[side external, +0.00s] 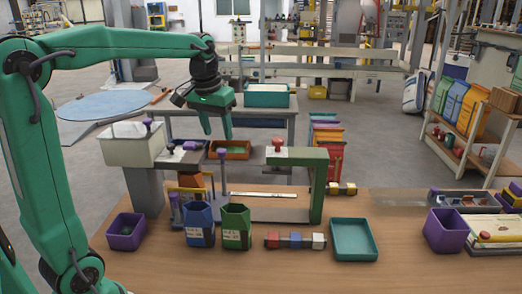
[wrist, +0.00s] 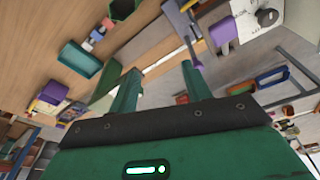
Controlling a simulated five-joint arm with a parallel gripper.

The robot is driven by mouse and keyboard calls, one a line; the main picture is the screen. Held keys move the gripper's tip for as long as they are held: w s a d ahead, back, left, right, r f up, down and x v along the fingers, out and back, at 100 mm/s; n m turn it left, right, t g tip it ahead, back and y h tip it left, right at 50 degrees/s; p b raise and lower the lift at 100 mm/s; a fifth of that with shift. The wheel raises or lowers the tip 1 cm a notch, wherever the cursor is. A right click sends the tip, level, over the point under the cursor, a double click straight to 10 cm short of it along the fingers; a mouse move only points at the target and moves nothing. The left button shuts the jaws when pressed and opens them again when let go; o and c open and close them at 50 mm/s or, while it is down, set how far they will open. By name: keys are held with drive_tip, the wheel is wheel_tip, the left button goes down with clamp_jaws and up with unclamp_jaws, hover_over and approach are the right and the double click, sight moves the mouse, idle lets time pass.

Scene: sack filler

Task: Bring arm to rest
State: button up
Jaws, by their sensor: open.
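My gripper (side external: 218,136) hangs from my green arm, pointing down, above the back of the wooden bench (side external: 290,275) and apart from everything on it. In the wrist view the two green fingers (wrist: 160,68) stand apart with nothing held between them. The green frame (side external: 317,185) with a red knob on top stands to the right of the gripper and lower. The blue (side external: 199,225) and green (side external: 236,227) hexagonal containers stand upright on the bench below it.
A purple bin (side external: 126,231) stands at the left. A row of small blocks (side external: 295,241), a teal tray (side external: 354,240) and another purple bin (side external: 446,231) lie rightward. A whitish box (side external: 130,145) stands left of the gripper. The bench front is mostly clear.

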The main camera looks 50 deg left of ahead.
drive_tip(key=s+d+f+m+t, duration=0.1)
drive_tip(key=s+d+f+m, duration=0.1)
drive_tip(key=s+d, duration=0.3)
drive_tip(key=s+d+f+m+t, duration=0.2)
drive_tip(key=s+d, duration=0.4)
drive_tip(key=s, duration=0.5)
drive_tip(key=shift+s+f+h, duration=0.3)
drive_tip(key=shift+s+f, duration=0.05)
drive_tip(key=shift+f, duration=0.5)
